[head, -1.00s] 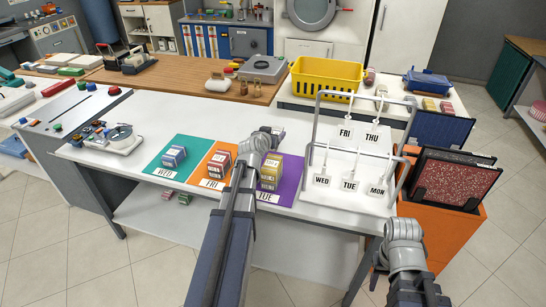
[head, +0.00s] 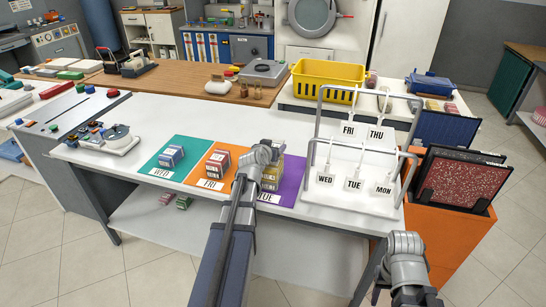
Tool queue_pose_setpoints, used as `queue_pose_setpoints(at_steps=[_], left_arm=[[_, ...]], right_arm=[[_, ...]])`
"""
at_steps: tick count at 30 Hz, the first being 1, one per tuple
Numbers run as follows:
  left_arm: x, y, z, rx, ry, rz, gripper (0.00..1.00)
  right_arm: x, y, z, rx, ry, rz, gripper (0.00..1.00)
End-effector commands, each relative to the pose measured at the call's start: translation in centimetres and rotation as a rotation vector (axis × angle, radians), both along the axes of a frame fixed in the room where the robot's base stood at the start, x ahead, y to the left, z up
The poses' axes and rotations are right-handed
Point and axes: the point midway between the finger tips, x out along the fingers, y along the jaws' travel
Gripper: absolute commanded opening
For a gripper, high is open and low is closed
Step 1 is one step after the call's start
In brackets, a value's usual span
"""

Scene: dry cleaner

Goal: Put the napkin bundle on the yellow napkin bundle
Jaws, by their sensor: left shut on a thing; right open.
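The yellow napkin bundle (head: 269,184) sits on the purple TUE mat (head: 291,180) on the white counter. My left gripper (head: 277,158) is directly at the top of this stack, pointing away from me. It is shut on a napkin bundle, mostly hidden behind my wrist. Whether the held bundle touches the yellow one below cannot be told. My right gripper (head: 377,288) is low at the right, in front of the counter's edge, open and partly hidden by its own wrist.
A blue bundle (head: 171,157) sits on the teal WED mat and a red bundle (head: 217,163) on the orange FRI mat. A grey tag rack (head: 318,135) stands just right of the purple mat. The counter behind the mats is clear.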

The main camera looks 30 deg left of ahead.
Motion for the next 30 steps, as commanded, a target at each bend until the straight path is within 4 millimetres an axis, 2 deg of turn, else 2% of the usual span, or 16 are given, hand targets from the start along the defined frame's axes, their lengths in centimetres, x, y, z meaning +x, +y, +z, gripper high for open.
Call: queue_pose_setpoints(at_steps=[1, 6, 20, 21, 26, 30], left_arm=[[0.0, 0.0, -1.1, 0.0, 0.0, 0.0, 0.19], [0.0, 0.0, -3.1, 0.0, 0.0, 0.0, 0.19], [0.0, 0.0, -3.5, 0.0, 0.0, 0.0, 0.19], [0.0, 0.0, -3.3, 0.0, 0.0, 0.0, 0.81], [0.0, 0.0, -3.3, 0.0, 0.0, 0.0, 0.99], [0.0, 0.0, -3.3, 0.0, 0.0, 0.0, 1.0]], right_arm=[[0.0, 0.0, -1.1, 0.0, 0.0, 0.0, 0.5], [0.0, 0.0, -3.1, 0.0, 0.0, 0.0, 0.5], [0.0, 0.0, -3.5, 0.0, 0.0, 0.0, 0.5], [0.0, 0.0, -3.3, 0.0, 0.0, 0.0, 0.5], [0.0, 0.0, -3.3, 0.0, 0.0, 0.0, 0.5], [0.0, 0.0, -3.3, 0.0, 0.0, 0.0, 0.5]])
